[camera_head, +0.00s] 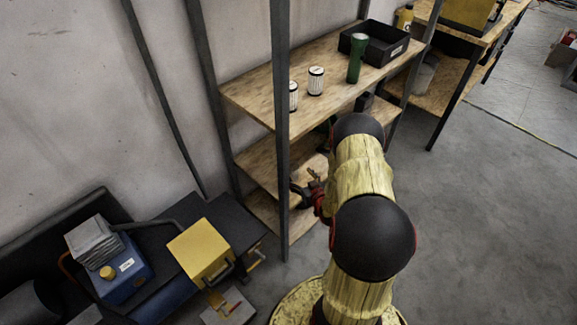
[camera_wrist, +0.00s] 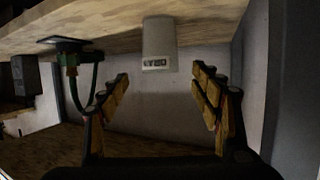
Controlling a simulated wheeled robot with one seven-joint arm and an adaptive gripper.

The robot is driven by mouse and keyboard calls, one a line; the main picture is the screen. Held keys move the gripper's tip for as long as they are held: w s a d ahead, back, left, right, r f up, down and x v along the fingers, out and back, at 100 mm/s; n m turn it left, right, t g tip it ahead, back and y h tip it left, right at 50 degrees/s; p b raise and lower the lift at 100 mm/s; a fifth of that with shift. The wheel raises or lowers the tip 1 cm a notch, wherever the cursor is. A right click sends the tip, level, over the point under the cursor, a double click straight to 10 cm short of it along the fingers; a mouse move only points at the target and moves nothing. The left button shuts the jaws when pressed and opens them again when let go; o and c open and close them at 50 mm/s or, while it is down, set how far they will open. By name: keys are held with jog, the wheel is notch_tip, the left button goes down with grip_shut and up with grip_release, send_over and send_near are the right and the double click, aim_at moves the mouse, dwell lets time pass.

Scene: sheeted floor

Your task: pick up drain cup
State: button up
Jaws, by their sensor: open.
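A pale grey cup-like cylinder (camera_wrist: 158,42) with a small label shows in the wrist view, its upper end in the picture against a wooden board. I take it for the drain cup. The wrist picture looks upside down, with the shelf board (camera_wrist: 215,14) along its top. My gripper (camera_wrist: 162,88) is open and empty, its fingers to either side of the picture, with the cup centred beyond the gap, apart from them. In the head view my gripper (camera_head: 308,188) is by the lower shelves, partly behind a post. I cannot pick out the cup there.
A green, dark-based item (camera_wrist: 72,62) stands left of the cup. A grey post (camera_head: 281,130) rises close to my gripper. The top shelf (camera_head: 262,92) holds two white canisters (camera_head: 316,80), a green cylinder (camera_head: 356,58) and a black bin (camera_head: 377,44).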

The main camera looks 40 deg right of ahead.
aim_at(292, 166)
jog(key=b+x, duration=0.3)
jog(key=x, duration=0.4)
jog(key=shift+a+f+b, duration=0.1)
jog(key=shift+b, duration=0.25)
jog(key=shift+w+d, duration=0.2)
jog(key=shift+w, duration=0.25)
jog(key=shift+c, duration=1.4)
jog(key=c, duration=1)
